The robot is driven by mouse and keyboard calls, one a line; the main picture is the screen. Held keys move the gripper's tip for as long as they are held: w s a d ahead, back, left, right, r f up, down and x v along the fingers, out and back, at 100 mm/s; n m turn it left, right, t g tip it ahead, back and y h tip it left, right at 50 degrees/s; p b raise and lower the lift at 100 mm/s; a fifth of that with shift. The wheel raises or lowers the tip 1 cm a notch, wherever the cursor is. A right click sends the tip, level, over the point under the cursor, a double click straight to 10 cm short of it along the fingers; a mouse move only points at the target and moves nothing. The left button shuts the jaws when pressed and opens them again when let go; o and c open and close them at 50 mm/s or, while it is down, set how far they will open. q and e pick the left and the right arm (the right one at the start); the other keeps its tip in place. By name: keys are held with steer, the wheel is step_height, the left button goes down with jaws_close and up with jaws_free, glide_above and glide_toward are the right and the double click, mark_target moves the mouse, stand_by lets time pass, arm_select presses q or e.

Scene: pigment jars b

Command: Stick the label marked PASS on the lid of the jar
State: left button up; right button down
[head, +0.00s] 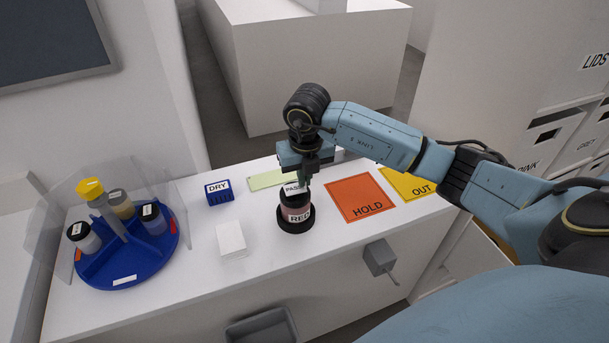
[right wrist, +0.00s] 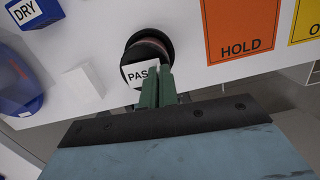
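A jar marked RED (head: 298,215) with a black lid stands upright in a black round holder on the white counter. The white PASS label (head: 292,188) is at the top of the jar, over the lid; it also shows in the right wrist view (right wrist: 138,74). My right gripper (head: 303,181) is right above the jar, its green fingers close together at the label's edge, seemingly pinching it. In the right wrist view the fingertips (right wrist: 158,80) overlap that edge. Whether the label lies flat against the lid is hard to tell. My left gripper is not in view.
An orange HOLD mat (head: 361,193) and a yellow OUT mat (head: 405,180) lie to the right, a green mat (head: 266,180) behind. A blue DRY block (head: 219,192), a white block (head: 230,236) and a blue carousel with jars (head: 122,268) stand left. A grey box (head: 379,256) is on the counter's front.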

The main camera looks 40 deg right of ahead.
steer(key=shift+f+b, duration=0.4)
steer(key=shift+f, duration=0.15)
stand_by(0.4)
steer(key=c, duration=1.6)
jaws_free()
steer(key=shift+r+p, duration=2.25)
steer(key=shift+r, duration=0.8)
